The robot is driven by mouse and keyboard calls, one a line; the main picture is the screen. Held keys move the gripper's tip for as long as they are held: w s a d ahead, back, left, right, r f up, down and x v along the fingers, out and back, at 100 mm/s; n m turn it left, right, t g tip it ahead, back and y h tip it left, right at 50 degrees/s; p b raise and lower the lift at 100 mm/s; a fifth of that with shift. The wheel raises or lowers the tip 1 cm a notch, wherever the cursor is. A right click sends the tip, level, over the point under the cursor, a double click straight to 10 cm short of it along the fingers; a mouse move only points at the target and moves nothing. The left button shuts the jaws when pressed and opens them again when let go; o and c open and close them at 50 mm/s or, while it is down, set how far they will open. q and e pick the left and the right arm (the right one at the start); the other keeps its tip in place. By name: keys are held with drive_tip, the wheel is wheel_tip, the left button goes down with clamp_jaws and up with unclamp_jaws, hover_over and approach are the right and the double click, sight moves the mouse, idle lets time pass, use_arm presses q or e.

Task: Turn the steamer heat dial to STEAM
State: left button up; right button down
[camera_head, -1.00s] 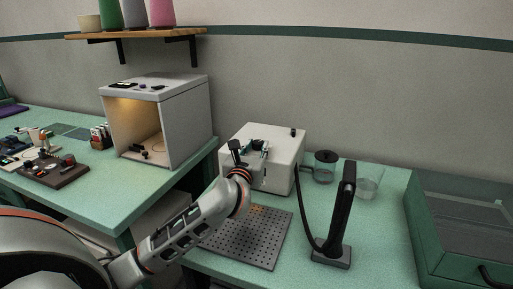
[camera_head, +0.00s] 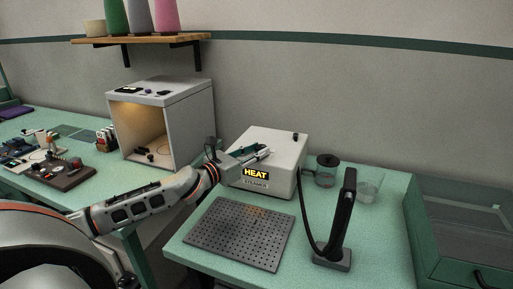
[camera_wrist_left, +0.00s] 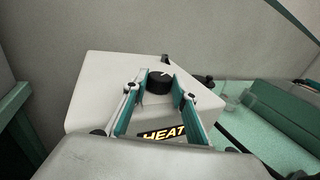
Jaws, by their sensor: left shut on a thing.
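The steamer (camera_head: 285,160) is a white box on the green table, with a glowing HEAT sign (camera_head: 256,173) on its front. The sign also shows in the left wrist view (camera_wrist_left: 165,133). The black round heat dial (camera_wrist_left: 158,84) is on top of the steamer, with a light mark on its upper face. My left gripper (camera_head: 262,150) reaches over the steamer's top from the left. In the left wrist view its two fingers (camera_wrist_left: 157,88) stand on either side of the dial and are shut on it. The dial is hidden by the gripper in the head view. My right gripper is not in view.
A black handheld wand (camera_head: 343,215) on a stand, with a hose, stands right of the steamer. A dark perforated plate (camera_head: 240,233) lies in front. A lidded jar (camera_head: 326,172) and a clear beaker (camera_head: 369,187) stand behind the wand. A lit box (camera_head: 190,125) stands left.

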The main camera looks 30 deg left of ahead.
use_arm(q)
drive_tip(key=shift+a+m+h, duration=0.1)
drive_tip(key=shift+m+h, duration=0.4)
drive_tip(key=shift+h, duration=0.2)
drive_tip(key=shift+g+h+p, duration=0.3)
drive_tip(key=shift+p, duration=0.05)
drive_tip(key=o, duration=1.1)
drive_tip(key=shift+v, duration=6)
